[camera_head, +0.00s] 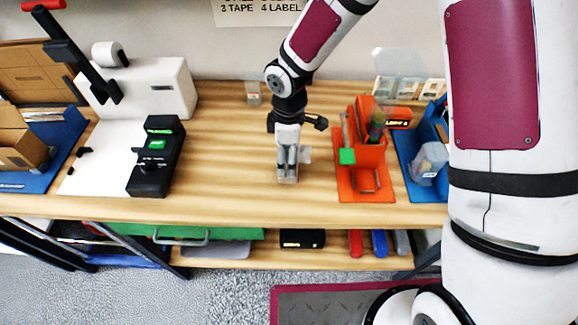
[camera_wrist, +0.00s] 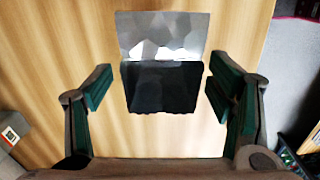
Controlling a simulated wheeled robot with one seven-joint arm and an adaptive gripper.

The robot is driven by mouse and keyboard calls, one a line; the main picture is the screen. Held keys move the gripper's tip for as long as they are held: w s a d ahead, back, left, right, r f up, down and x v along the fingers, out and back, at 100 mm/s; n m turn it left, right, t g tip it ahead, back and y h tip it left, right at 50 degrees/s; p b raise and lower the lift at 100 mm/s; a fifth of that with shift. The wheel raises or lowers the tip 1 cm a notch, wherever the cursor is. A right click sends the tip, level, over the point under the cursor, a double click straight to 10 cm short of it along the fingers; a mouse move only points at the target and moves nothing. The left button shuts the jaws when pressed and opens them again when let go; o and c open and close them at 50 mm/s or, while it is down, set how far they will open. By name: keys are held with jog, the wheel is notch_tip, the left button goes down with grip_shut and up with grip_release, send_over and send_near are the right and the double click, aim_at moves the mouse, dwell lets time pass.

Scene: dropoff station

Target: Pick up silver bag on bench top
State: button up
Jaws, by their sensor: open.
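The silver bag (camera_wrist: 160,36) is on the wooden bench top (camera_head: 225,150). In the wrist view it has a shiny, crinkled upper part and a dark, shadowed lower part. My gripper (camera_wrist: 160,92) is open, with one green-padded finger on each side of the bag's dark part. Gaps show between the bag and both fingers. In the head view my gripper (camera_head: 287,168) points down at the middle of the bench, and its fingers hide most of the bag. Whether a fingertip touches the bench cannot be told.
A red tool holder (camera_head: 366,170) stands close to the right of my gripper, with a blue bin (camera_head: 408,165) beyond. A white machine (camera_head: 145,88) and a black device (camera_head: 155,160) are on the left. A small clear container (camera_head: 253,92) stands behind. Bench between is clear.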

jog(key=shift+f, duration=1.45)
jog(key=shift+c, duration=0.2)
jog(key=c, duration=1.1)
jog(key=shift+r, duration=0.1)
